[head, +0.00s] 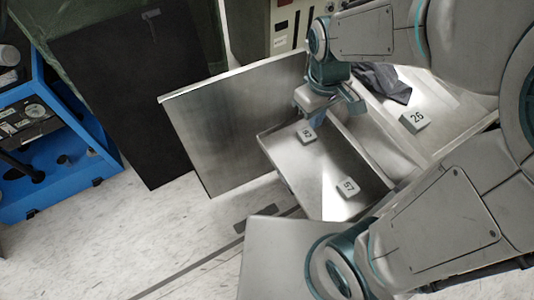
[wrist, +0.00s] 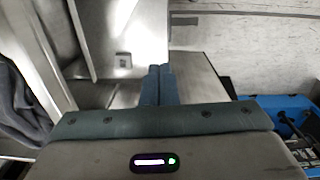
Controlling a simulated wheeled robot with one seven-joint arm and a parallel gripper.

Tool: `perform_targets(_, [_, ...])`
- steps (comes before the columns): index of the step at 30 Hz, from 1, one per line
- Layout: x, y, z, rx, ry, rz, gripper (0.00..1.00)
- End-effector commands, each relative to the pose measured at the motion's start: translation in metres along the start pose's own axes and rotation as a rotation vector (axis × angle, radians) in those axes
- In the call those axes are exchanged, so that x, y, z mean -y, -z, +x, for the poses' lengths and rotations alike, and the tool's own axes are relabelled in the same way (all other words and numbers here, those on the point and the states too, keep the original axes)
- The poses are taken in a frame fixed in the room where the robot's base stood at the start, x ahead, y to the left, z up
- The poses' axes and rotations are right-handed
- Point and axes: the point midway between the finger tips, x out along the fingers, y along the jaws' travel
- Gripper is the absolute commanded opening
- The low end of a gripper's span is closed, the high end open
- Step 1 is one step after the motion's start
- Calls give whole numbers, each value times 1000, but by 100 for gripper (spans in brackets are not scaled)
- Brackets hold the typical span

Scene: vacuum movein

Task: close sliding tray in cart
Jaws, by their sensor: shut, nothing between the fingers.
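The sliding tray (head: 325,175) is a shallow metal tray extended out of the cart. It holds two small numbered blocks, one near its back left (head: 306,135) and one marked 57 (head: 348,187). My gripper (head: 316,118) is above the tray's back left part, close to the first block, with its fingers together and empty. In the wrist view my closed fingertips (wrist: 160,70) point at metal surfaces, with a block (wrist: 123,60) on the tray (wrist: 140,30) just ahead. I cannot tell whether the fingers touch the tray. My arm hides part of the cart.
A metal door panel (head: 235,125) stands open left of the tray. A block marked 26 (head: 414,120) and a dark cloth (head: 385,82) lie on the cart's right side. A blue crate (head: 60,150) is at far left. Pale floor (head: 170,235) is clear below the door.

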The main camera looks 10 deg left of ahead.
Motion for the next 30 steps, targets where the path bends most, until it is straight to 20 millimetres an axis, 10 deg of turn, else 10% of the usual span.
perform_targets(18, [92, 101, 235, 415, -271, -946, 0])
perform_targets(30, [152, 140, 302, 600, -549, -1384, 0])
